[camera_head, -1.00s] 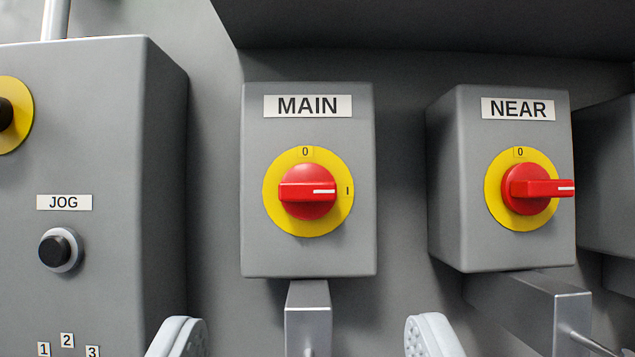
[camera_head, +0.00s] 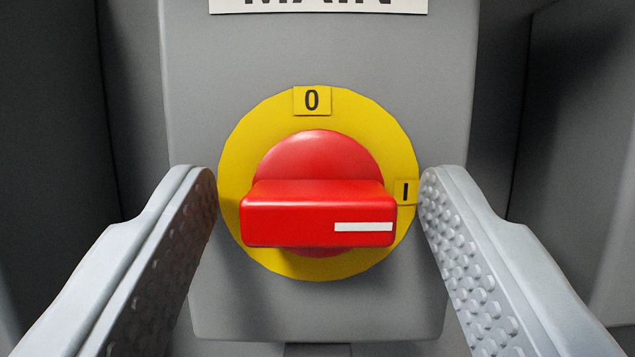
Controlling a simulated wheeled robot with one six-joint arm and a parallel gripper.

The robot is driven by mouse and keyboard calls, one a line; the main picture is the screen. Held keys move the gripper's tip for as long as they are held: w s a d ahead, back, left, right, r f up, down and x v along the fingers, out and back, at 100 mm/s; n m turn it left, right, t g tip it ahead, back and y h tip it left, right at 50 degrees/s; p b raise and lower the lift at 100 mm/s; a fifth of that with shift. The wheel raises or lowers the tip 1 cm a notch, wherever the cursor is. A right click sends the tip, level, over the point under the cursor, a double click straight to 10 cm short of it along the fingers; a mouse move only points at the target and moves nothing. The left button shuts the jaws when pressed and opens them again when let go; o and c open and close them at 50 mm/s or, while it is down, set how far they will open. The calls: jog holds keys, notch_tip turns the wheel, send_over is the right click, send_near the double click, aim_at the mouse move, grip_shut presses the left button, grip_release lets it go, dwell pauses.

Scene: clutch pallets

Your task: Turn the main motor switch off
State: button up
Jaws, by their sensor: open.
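The main motor switch (camera_head: 318,212) is a red rotary knob with a bar handle on a yellow disc (camera_head: 318,110). Its handle lies horizontal, with the white mark on the right, toward the I. The 0 is at the top of the disc. The switch sits on a grey box (camera_head: 200,80) under a partly cut-off MAIN label (camera_head: 318,4). My gripper (camera_head: 318,190) is open, one finger on each side of the knob. A gap shows between each fingertip and the handle's ends in the picture. The remaining depth to the knob is hard to judge.
Dark grey panel surfaces (camera_head: 50,120) lie to the left and right of the box. A bracket (camera_head: 318,350) shows just below the box at the bottom edge. The space directly before the knob looks clear.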

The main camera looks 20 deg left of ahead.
jog(key=c, duration=0.9)
jog(key=shift+n, duration=0.4)
jog(key=n+y, duration=0.1)
jog(key=n, duration=0.1)
jog(key=n+g+y, duration=0.1)
jog(key=n, duration=0.2)
jog(key=shift+d+y, duration=0.15)
jog(key=shift+y, duration=0.25)
jog(key=n+g+y, duration=0.1)
jog(key=n, duration=0.2)
jog(key=n+g+y, duration=0.1)
jog(key=n, duration=0.2)
jog(key=shift+w+d+g, duration=0.1)
jog(key=shift+g, duration=0.3)
jog(key=n+g, duration=0.1)
jog(key=n, duration=0.2)
jog(key=n+g, duration=0.1)
jog(key=n, duration=0.1)
jog(key=shift+r+n+y, duration=0.1)
jog(key=shift+n+y, duration=0.2)
jog(key=shift+n, duration=0.1)
jog(key=n+g, duration=0.1)
jog(key=n, duration=0.1)
jog(key=n+h, duration=0.1)
jog(key=n, duration=0.1)
jog(key=shift+r+n+g, duration=0.1)
jog(key=shift+n+g, duration=0.2)
jog(key=shift+g, duration=0.1)
